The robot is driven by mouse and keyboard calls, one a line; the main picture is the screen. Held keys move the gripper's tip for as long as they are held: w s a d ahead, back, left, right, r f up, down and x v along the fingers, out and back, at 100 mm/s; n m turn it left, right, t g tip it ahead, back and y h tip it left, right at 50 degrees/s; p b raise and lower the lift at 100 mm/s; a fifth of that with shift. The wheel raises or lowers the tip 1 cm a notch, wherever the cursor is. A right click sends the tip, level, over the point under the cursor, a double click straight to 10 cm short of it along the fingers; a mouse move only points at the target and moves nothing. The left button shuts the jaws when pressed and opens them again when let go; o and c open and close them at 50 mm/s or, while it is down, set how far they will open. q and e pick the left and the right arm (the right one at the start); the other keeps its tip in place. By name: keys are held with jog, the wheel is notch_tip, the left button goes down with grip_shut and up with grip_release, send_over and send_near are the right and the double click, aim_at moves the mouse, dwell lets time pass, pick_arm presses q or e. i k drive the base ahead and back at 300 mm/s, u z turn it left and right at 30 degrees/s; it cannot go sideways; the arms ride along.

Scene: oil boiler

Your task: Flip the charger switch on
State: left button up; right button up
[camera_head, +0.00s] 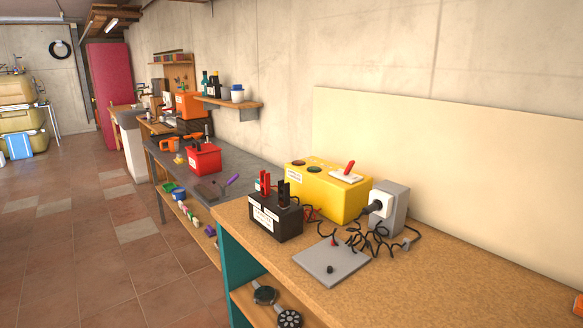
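The yellow charger box (323,193) stands on the wooden workbench (480,285) against the wall. On its sloped top a red switch lever (349,168) sticks up from a white plate (346,178), tilted up toward the right. Two dark round parts (304,164) sit on the top left of the charger. A black battery (275,219) stands in front of the charger with a red clamp (265,183) and a black clamp (283,194) on top. Neither of my grippers is in view.
The bench's right part is mostly clear. A red box (204,159) stands on the farther grey bench.

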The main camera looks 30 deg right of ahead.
aim_at(352, 163)
jog(key=u, duration=0.2)
jog(key=i, duration=2.35)
jog(key=z, duration=2.95)
jog(key=k, duration=0.5)
jog(key=z, duration=0.8)
jog(key=i, duration=0.7)
